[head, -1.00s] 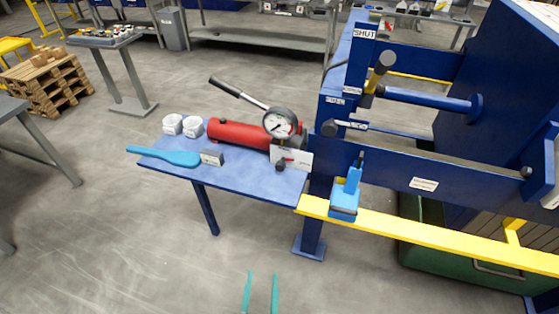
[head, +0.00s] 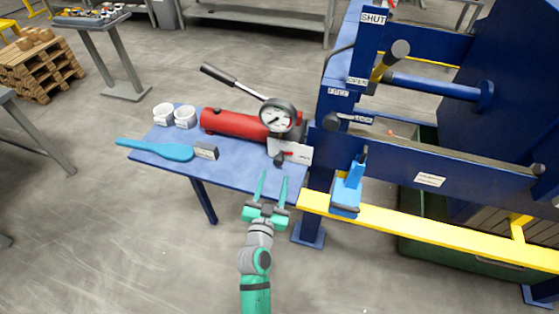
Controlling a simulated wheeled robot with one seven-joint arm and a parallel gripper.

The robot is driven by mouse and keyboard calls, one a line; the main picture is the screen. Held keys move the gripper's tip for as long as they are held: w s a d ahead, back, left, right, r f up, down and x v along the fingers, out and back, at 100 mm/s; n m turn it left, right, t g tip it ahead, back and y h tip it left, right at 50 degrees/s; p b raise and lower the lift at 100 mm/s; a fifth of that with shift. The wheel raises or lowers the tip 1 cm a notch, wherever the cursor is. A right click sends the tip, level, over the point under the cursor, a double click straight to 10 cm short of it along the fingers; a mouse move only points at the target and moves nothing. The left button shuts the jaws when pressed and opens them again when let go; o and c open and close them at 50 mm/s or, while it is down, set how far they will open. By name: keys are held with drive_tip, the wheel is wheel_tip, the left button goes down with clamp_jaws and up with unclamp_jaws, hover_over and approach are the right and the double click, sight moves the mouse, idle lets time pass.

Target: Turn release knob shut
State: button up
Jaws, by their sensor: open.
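The release knob, a small dark knob (head: 280,159), sits low on the front of the red hydraulic pump, beside a white label plate (head: 298,152). The red pump (head: 236,123) lies on the blue side table (head: 235,176), with a round pressure gauge (head: 278,116) above its right end. My gripper (head: 272,184) is teal, with two long fingers apart and nothing between them. It is at the table's front edge, just below the knob in the picture and apart from it. The knob's turn position is too small to tell.
A pump handle (head: 220,75) slants up left over the pump. A blue paddle (head: 160,150), a small grey block (head: 206,151) and two white cups (head: 185,116) lie on the table. The blue press frame (head: 430,167), yellow rail (head: 430,231) and blue scraper (head: 348,190) stand close on the right.

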sight(278, 164)
drive_tip(key=w, duration=0.2)
drive_tip(key=w+d, duration=0.1)
drive_tip(key=w, duration=0.5)
drive_tip(key=shift+d, duration=0.25)
drive_tip(key=c, duration=1)
